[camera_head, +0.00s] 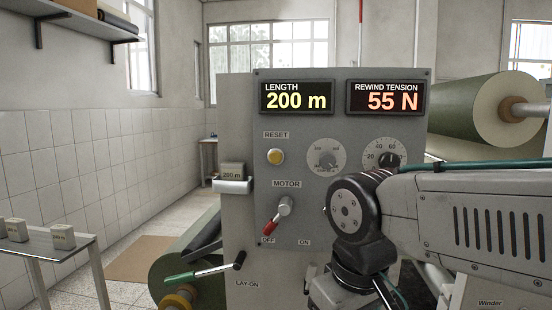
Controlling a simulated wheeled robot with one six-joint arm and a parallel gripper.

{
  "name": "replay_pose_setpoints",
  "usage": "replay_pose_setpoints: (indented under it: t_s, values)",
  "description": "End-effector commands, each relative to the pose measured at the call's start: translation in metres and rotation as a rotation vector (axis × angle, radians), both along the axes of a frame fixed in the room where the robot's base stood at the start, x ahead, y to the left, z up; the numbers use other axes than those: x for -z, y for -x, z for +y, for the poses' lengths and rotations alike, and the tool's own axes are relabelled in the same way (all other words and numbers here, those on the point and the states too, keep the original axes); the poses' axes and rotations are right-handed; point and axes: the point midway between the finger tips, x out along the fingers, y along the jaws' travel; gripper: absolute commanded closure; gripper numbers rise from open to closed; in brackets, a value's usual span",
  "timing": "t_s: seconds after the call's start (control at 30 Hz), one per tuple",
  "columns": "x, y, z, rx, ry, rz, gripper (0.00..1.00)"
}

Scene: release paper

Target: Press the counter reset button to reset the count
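My arm covers the panel's lower right, clear of the button in the picture.
The motor lever (278,215) below the button has its red tip toward OFF. A small 200 m block (232,171) rests on a ledge at the panel's left edge. A green-handled lever (205,272) sticks out lower left.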

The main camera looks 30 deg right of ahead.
Motion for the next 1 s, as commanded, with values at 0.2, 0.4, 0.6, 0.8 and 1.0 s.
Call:
replay_pose_setpoints:
  t_s: [0.2,0.4,0.6,0.8,1.0]
  values:
    - [0.0000,0.0000,0.0000,0.000,0.000,0.000,0.83]
    - [0.0000,0.0000,0.0000,0.000,0.000,0.000,1.00]
    - [0.0000,0.0000,0.0000,0.000,0.000,0.000,1.00]
    - [0.0000,0.0000,0.0000,0.000,0.000,0.000,1.00]
    - [0.0000,0.0000,0.0000,0.000,0.000,0.000,1.00]
